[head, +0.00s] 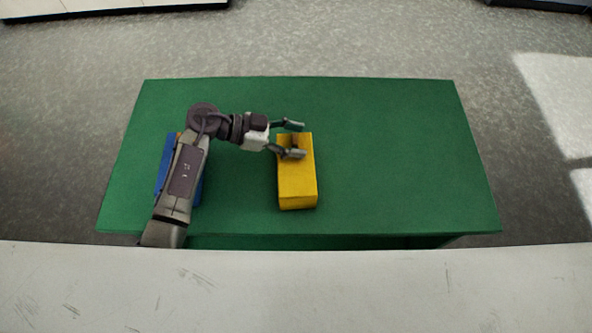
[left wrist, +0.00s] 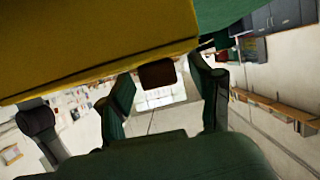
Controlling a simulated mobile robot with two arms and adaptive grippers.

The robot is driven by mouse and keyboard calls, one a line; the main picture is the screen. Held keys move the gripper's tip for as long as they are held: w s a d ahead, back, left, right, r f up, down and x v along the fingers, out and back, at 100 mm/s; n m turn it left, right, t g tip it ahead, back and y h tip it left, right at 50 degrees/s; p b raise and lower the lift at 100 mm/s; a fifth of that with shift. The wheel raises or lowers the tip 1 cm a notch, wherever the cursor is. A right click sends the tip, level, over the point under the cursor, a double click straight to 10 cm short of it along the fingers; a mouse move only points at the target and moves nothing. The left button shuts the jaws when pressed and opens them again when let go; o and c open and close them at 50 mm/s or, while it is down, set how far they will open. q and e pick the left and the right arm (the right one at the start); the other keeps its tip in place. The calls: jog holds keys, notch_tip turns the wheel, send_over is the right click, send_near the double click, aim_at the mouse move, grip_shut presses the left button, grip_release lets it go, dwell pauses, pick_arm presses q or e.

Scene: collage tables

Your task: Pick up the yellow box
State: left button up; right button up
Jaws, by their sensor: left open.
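The yellow box (head: 297,182) stands on the green table (head: 390,150), near the middle of its width. In the left wrist view the yellow box (left wrist: 90,40) fills the upper left, very close to the fingers. My left gripper (head: 291,140) is open at the far end of the box. One finger overlaps the box's far part in the head view, and the other is just beyond its far edge. Nothing is held between the fingers. Whether a finger touches the box cannot be told. My right gripper is not in view.
A blue box (head: 164,170) lies at the table's left, partly hidden behind my left arm. The table's right half is clear. A pale surface (head: 300,290) runs across the front, below the table's near edge.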

pick_arm(q)
grip_shut()
jog(key=shift+r, duration=0.15)
dwell(0.4)
